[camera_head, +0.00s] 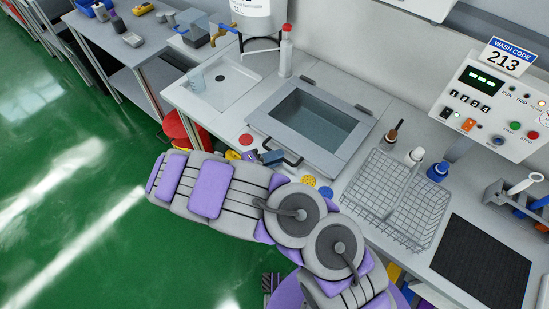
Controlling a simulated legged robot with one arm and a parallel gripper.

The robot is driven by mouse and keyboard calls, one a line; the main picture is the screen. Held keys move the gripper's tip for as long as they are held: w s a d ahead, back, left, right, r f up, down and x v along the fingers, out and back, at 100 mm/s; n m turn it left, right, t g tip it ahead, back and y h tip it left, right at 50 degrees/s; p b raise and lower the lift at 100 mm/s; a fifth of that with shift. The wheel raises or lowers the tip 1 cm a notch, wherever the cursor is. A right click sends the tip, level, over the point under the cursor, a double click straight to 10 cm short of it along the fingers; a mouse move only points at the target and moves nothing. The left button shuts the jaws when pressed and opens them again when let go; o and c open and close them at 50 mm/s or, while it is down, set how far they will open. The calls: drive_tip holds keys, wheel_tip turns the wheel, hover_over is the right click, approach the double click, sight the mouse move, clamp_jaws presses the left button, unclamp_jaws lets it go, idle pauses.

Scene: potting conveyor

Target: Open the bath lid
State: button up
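The bath lid (346,154) is a grey frame around a clear window, set in the bench top. It appears to lie flat and shut over the bath (315,115). A dark bar handle (293,161) is on its front edge. My grey and purple arm reaches in from the bottom and bends left in front of the bench. What looks like the end of my gripper (262,156) is small and partly hidden behind the arm, close to the left end of the handle. I cannot tell whether it touches the handle or whether its fingers are open.
A wire basket (425,205), brushes and a black mat (482,262) lie to the right. A control panel (490,105) stands at the back right. Green floor is free at left.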

drive_tip(key=shift+w+d, duration=0.1)
drive_tip(key=shift+c, duration=0.4)
clamp_jaws()
drive_tip(key=shift+f, duration=0.1)
